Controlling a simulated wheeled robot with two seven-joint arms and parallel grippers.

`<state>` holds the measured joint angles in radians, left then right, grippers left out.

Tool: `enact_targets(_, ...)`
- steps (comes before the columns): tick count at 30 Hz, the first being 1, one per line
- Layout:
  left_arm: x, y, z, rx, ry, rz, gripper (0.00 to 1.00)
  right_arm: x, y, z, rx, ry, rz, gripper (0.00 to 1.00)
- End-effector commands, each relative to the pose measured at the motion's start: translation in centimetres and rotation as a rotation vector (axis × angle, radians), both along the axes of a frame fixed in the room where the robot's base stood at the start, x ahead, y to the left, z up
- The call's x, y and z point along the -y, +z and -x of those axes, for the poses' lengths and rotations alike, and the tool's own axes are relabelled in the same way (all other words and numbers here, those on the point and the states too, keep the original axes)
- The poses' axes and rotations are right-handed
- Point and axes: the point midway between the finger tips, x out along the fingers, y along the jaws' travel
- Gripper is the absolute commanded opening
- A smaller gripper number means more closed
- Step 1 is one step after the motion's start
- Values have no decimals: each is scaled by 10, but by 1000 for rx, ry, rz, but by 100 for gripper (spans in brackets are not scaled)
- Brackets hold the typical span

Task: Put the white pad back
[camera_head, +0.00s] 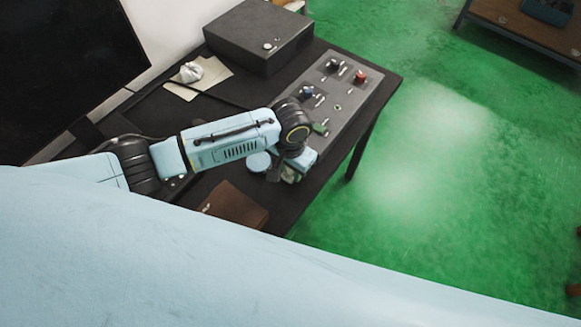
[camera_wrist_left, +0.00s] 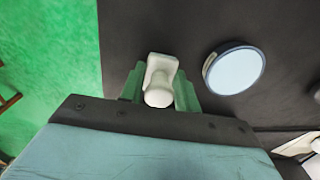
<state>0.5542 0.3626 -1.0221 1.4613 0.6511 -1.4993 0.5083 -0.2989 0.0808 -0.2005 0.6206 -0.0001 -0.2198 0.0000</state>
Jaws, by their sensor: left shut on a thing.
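The white pad (camera_wrist_left: 161,68), a small white piece with a rounded knob, sits between the green fingers of my left gripper (camera_wrist_left: 160,88) in the left wrist view. The gripper is shut on it. In the head view my left gripper (camera_head: 291,173) is low at the table's right front edge, and my own arm mostly hides the pad. Whether the pad touches the table, I cannot tell. A round pale blue disc with a darker rim (camera_wrist_left: 234,70) lies beside the gripper, apart from it; it also shows in the head view (camera_head: 259,162). My right gripper is out of view.
A grey board (camera_head: 345,100) with several small parts lies on the dark table (camera_head: 225,120) beyond my left gripper. A dark box (camera_head: 258,38) stands at the back. A brown book-like item (camera_head: 235,205) lies nearer me. A crumpled white item (camera_head: 190,72) lies at the left.

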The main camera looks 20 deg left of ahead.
Motion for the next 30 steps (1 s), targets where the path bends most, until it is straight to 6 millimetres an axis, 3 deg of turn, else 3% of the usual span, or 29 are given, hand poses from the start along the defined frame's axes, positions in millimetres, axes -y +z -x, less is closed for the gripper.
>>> enact_targets(2,0,-3,0,-1,1,1,7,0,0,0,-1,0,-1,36)
enact_targets(3,0,-3,0,0,0,0,36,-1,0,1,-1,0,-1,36)
enact_targets(7,0,-3,0,-1,0,0,53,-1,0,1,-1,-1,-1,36)
enact_targets(19,0,6,0,0,0,0,54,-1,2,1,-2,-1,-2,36)
enact_targets(30,1,82,-1,2,0,2,54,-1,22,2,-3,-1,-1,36)
